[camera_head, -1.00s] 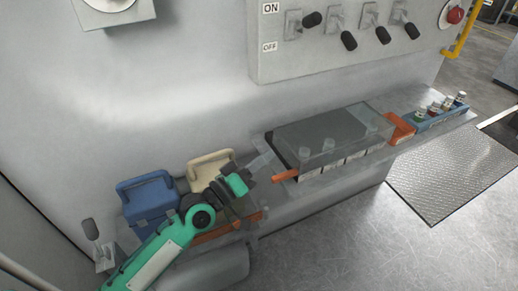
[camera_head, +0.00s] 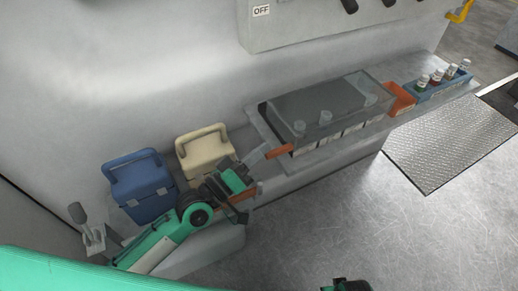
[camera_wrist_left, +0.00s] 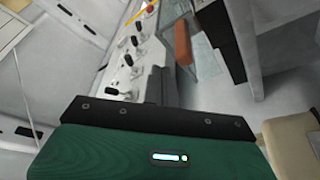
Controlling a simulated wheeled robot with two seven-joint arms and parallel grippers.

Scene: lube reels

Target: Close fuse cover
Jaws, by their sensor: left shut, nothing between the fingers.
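The fuse cover (camera_head: 335,103) is a dark, see-through box-shaped lid over a row of pale fuses on the wall shelf, in the middle of the head view. I cannot tell whether it is fully seated. An orange handle (camera_head: 281,151) sticks out at its lower left corner. My left gripper (camera_head: 241,182) is shut and empty, left of the orange handle and apart from the cover, near the cream box. The left wrist view shows its green palm with a dark bar. A dark and green part at the bottom edge looks like my right gripper (camera_head: 348,286), mostly cut off.
A blue box (camera_head: 148,200) and a cream box (camera_head: 203,148) with handles stand on the left of the shelf. An orange bin (camera_head: 398,99) and a blue tray (camera_head: 445,88) of small bottles are to the right. A lever (camera_head: 80,215) is far left. The floor in front is clear.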

